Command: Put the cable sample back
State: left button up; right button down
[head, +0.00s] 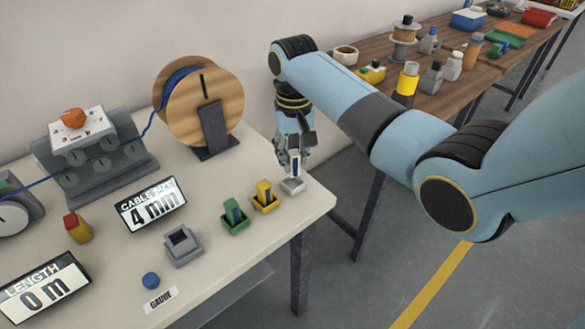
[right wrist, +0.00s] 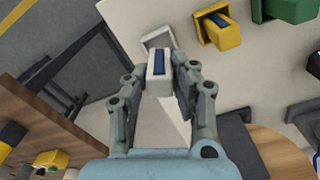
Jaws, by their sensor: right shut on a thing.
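My right gripper (head: 293,160) is shut on the cable sample (right wrist: 158,78), a small white block with a blue strip down its face. The sample also shows in the head view (head: 296,165), roughly upright between the fingertips. Right below it is a small white holder (head: 292,187) near the table's right edge. In the right wrist view the holder (right wrist: 156,37) is partly hidden behind the sample. I cannot tell whether the sample's lower end touches the holder or is just above it. My left gripper is not in view.
A grey gauge block (head: 182,250), a cable size sign (head: 151,205) and a wooden cable spool (head: 218,110) are farther left. The table edge is close on the right.

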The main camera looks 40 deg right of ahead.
aim_at(293, 169)
jog(key=shift+w+f, duration=0.15)
jog(key=shift+f, duration=0.05)
notch_tip(293, 169, down, 3)
jog(key=shift+f, duration=0.2)
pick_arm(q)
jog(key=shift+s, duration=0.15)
pick_arm(e)
jog(key=shift+f, duration=0.15)
jog(key=c, duration=1.1)
grip_release()
jog(key=shift+f, duration=0.15)
notch_tip(293, 169, up, 12)
jog(key=shift+r, duration=0.2)
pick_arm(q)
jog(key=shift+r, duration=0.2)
